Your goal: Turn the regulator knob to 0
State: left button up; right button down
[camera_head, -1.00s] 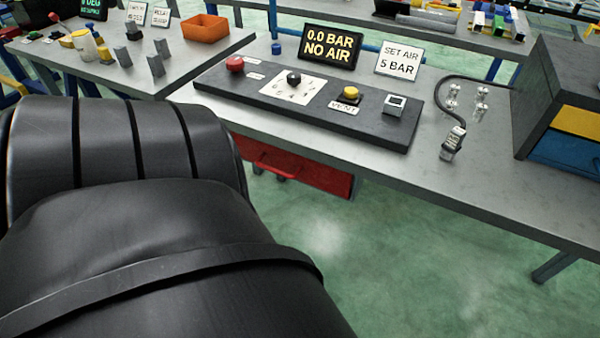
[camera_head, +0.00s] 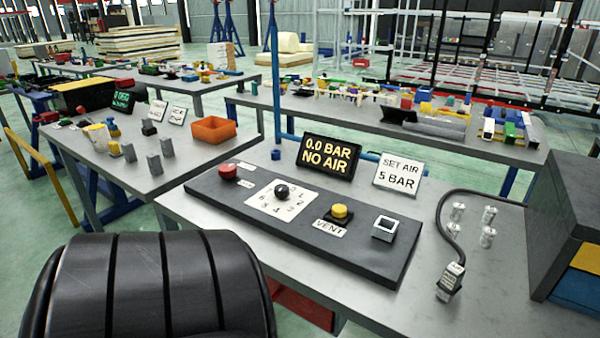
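The regulator knob (camera_head: 282,191) is a small round black knob on a white dial plate (camera_head: 268,204) with printed digits. The plate lies on a long dark panel (camera_head: 362,256) on the grey bench. Its pointer direction is too small to read. A red button (camera_head: 228,171) is left of the dial, and a yellow button (camera_head: 339,212) by a "VENT" label is right of it. A display (camera_head: 328,157) behind reads "0.0 BAR NO AIR", and a sign (camera_head: 398,175) reads "SET AIR 5 BAR". Neither gripper is in view.
A hose with a connector (camera_head: 450,280) and several small metal fittings (camera_head: 487,237) lie right of the panel. A dark cabinet (camera_head: 565,215) stands at the bench's right end. An orange bin (camera_head: 213,130) sits on the left table. A black part of my body fills the lower left.

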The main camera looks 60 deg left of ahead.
aim_at(281, 190)
jog(key=u, duration=1.3)
